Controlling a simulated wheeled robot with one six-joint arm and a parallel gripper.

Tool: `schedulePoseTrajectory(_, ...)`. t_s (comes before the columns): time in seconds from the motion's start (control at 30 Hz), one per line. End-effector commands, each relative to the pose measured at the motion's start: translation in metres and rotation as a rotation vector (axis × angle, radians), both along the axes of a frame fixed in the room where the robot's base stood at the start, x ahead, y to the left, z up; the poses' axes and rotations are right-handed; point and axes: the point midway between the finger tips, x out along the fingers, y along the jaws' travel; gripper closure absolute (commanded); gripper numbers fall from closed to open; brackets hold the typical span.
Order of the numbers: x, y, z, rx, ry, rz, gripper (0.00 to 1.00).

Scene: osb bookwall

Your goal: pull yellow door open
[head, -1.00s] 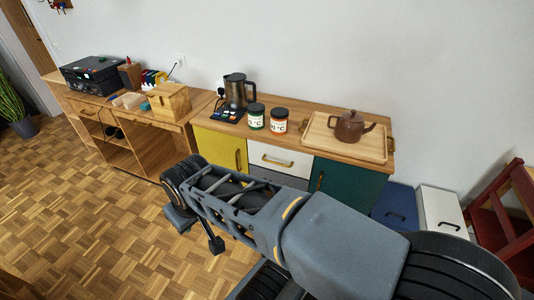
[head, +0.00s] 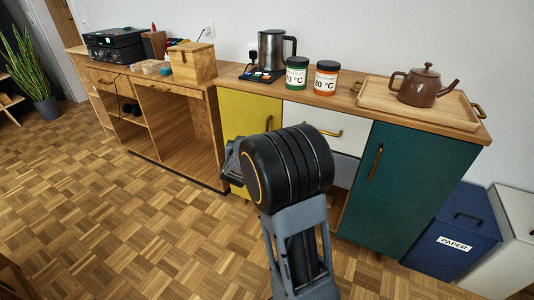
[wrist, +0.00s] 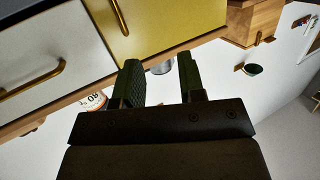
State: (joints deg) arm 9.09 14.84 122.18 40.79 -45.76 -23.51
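The yellow door (head: 243,112) is shut in the wooden cabinet, left of the white drawer front. My arm's black joint hides its lower right part. Its brass handle (head: 268,123) is upright near the door's right edge. In the wrist view, which looks turned over, the yellow door (wrist: 165,22) fills the top, and the handle (wrist: 121,16) is at the upper left. My gripper (wrist: 159,62) is open with nothing between its fingers. The handle is apart from the fingers, up and left of them. In the head view my arm hides the fingers.
A green door (head: 408,185) is at the right of the cabinet. The countertop holds a kettle (head: 271,50), two jars and a tray (head: 372,98) with a brown teapot (head: 425,86). A blue paper bin (head: 456,232) stands at the right. The parquet at the left is clear.

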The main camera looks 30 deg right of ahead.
Motion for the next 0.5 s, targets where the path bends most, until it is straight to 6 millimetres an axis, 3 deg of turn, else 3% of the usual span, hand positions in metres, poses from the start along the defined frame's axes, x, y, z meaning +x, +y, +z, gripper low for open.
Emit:
schedulePoseTrajectory(0.03,0.000,-0.011,-0.028,-0.029,-0.012,-0.051,0.63)
schedulePoseTrajectory(0.13,-0.003,-0.026,-0.044,-0.079,-0.040,-0.135,0.63)
schedulePoseTrajectory(0.33,-0.005,-0.044,-0.058,-0.132,-0.061,-0.218,0.63)
schedulePoseTrajectory(0.5,0.008,-0.063,-0.059,-0.139,-0.066,-0.232,0.63)
